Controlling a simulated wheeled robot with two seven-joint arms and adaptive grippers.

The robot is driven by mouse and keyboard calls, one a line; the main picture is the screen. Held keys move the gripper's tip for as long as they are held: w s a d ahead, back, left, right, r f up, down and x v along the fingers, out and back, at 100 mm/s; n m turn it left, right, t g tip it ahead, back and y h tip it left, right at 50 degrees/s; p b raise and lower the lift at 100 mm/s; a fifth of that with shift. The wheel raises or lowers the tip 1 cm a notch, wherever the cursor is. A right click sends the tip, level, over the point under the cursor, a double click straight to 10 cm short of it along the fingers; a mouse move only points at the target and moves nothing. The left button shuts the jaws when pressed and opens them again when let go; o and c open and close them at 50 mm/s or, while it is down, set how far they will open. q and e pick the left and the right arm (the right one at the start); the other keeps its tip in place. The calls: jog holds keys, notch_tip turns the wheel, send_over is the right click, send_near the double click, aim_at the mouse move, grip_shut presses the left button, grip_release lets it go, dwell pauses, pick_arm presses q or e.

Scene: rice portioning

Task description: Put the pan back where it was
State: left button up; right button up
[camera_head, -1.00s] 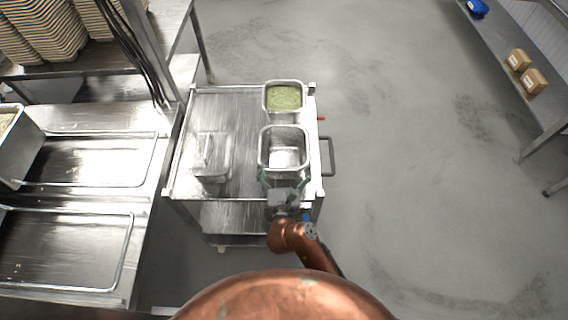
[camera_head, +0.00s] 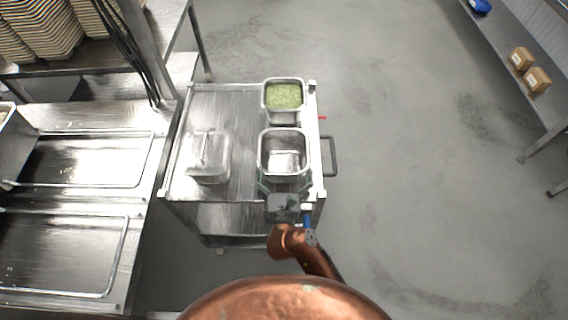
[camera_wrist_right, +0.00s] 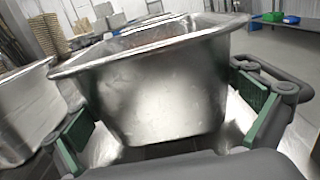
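The empty steel pan (camera_head: 262,158) is at the right side of the steel cart (camera_head: 236,112), upright, in front of a pan of green food (camera_head: 284,95). My right gripper (camera_head: 284,187) is at its near side. In the right wrist view, the pan (camera_wrist_right: 160,95) is between the two green finger pads (camera_wrist_right: 168,122). The fingers are spread, with what look like gaps between the pads and the pan's walls. The pan's base is mostly hidden, so I cannot tell whether it rests fully on the cart. My left gripper is not in view.
A clear lidded container (camera_head: 208,158) stands on the cart's left part. A counter with shallow wells (camera_head: 90,160) is at the left. A shelf with small boxes (camera_head: 537,79) is at the far right. The floor right of the cart is clear.

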jog(key=shift+r, duration=0.2)
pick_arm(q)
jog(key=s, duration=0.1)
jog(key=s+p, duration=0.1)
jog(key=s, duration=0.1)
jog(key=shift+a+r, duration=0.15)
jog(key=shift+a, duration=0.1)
pick_arm(e)
jog(key=s, duration=1.2)
pick_arm(q)
jog(key=shift+p, duration=0.3)
pick_arm(e)
jog(key=shift+f, duration=0.1)
